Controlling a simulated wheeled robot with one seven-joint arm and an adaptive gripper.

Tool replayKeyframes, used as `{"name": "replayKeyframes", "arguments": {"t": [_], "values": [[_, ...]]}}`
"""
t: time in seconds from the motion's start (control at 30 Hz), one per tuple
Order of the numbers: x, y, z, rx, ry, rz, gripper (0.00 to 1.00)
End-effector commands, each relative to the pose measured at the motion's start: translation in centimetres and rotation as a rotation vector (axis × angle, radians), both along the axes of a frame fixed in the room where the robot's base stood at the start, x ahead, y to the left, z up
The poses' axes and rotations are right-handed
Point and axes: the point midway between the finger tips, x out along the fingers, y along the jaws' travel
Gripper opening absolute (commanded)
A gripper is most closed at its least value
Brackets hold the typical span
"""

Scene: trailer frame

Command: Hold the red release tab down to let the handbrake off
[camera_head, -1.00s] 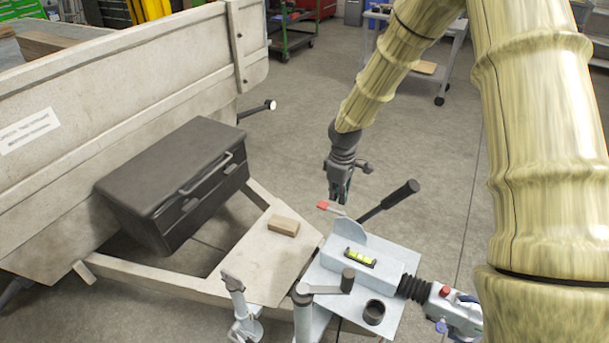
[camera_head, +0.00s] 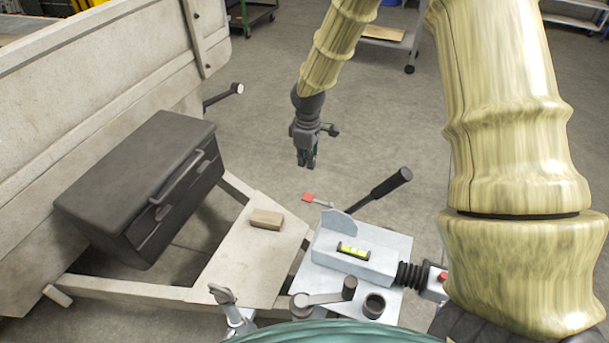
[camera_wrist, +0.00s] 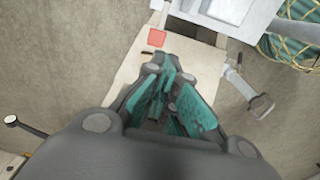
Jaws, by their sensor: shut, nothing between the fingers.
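The red release tab (camera_head: 308,197) sticks out on a thin lever beside the grey bracket of the handbrake. It also shows in the wrist view (camera_wrist: 156,38), just beyond my fingertips. The handbrake lever (camera_head: 380,196) has a black grip and slants up to the right. My gripper (camera_head: 307,164) is shut and empty, pointing down. In the head view it appears above the red tab, apart from it. Its teal finger pads (camera_wrist: 165,100) show in the wrist view.
A wooden block (camera_head: 266,219) lies on the pale frame plate (camera_head: 240,262). A spirit level (camera_head: 353,251) sits on the grey coupling housing. A black toolbox (camera_head: 140,185) stands at left by the trailer wall. Open floor lies behind my gripper.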

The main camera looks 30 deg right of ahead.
Motion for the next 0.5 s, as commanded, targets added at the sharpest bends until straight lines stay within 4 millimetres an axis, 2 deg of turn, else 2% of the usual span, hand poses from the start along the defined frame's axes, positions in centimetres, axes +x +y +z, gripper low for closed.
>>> {"name": "replayKeyframes", "arguments": {"t": [0.03,0.1,0.5], "values": [[0.4,0.1,-1.2,0.001,0.010,0.001,0.00],[0.8,0.2,-2.4,-0.001,0.016,0.003,0.00],[0.7,0.0,-7.9,0.000,0.013,0.000,0.00]]}}
